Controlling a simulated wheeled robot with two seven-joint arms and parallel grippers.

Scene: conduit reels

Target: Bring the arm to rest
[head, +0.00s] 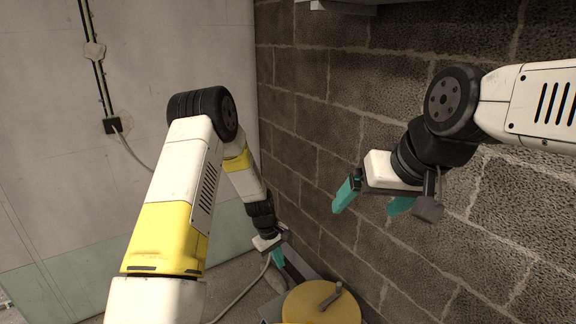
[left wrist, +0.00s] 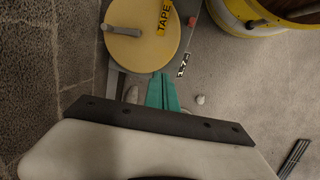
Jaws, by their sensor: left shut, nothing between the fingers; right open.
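My left gripper (head: 277,257) hangs at the lower middle of the head view, pointing down near a yellow reel (head: 308,306). Its teal fingers are together and empty in the left wrist view (left wrist: 162,92). There the fingers lie just below the yellow reel (left wrist: 143,38), which carries a crank handle and a label reading TAPE; I cannot tell whether they touch the bench. My right gripper (head: 370,202) is raised at the right of the head view in front of the block wall. Its teal fingers are spread with nothing between them.
A block wall (head: 330,130) runs behind and to the right. A cable (head: 137,158) drops from a socket box (head: 112,125) on the pale left wall. A yellow drum (left wrist: 250,20) stands at upper right in the left wrist view. A small pale round thing (left wrist: 200,99) lies on the floor.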

